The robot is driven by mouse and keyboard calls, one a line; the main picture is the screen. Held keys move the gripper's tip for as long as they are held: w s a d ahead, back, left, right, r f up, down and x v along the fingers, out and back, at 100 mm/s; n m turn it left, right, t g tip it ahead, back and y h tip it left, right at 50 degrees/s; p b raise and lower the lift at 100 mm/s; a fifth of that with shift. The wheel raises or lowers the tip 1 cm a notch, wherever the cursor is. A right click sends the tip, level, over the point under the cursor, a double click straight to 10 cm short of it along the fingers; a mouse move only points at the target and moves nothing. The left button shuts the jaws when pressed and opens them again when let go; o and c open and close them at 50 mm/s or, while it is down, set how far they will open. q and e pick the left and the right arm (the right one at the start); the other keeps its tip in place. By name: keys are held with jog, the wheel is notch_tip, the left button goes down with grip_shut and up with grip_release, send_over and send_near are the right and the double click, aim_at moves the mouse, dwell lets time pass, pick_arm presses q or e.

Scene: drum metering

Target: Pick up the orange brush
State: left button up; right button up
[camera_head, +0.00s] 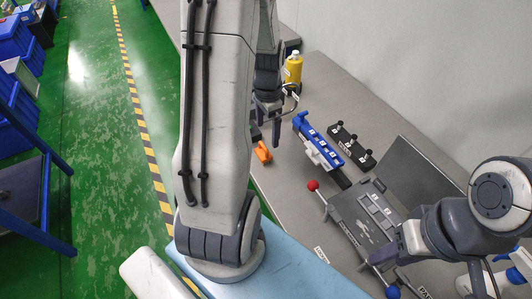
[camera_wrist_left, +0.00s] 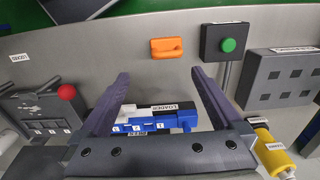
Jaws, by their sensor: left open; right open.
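The orange brush (camera_head: 263,152) lies on the grey bench near its left edge, partly hidden by my left arm in the head view. In the left wrist view the orange brush (camera_wrist_left: 180,48) lies whole, just beyond the fingertips and near the bench edge. My left gripper (camera_head: 270,122) hangs over the bench close to the brush, apart from it. In the left wrist view my left gripper (camera_wrist_left: 159,78) is open and empty, with the blue loader showing between its fingers. My right gripper (camera_head: 390,255) is at the lower right by the grey device; its fingers are hard to make out.
The blue loader (camera_head: 320,140) and a black rack (camera_head: 352,145) lie right of the brush. A yellow bottle (camera_head: 293,67) stands behind. A green button box (camera_wrist_left: 226,45) is beside the brush. A red-knobbed lever (camera_head: 314,186) rises from the grey device (camera_head: 365,215).

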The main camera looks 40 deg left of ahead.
aim_at(263, 145)
pick_arm(q)
jog(key=f, duration=0.3)
jog(key=a+f, duration=0.1)
jog(key=f, duration=0.1)
jog(key=shift+s+f, duration=0.15)
jog(key=shift+f, duration=0.05)
jog(key=f+p, duration=0.1)
jog(key=f, duration=0.3)
jog(key=shift+a+f+p, duration=0.2)
jog(key=shift+f+p, duration=0.05)
jog(key=shift+p, duration=0.15)
jog(key=shift+f, duration=0.45)
jog(key=c, duration=1.3)
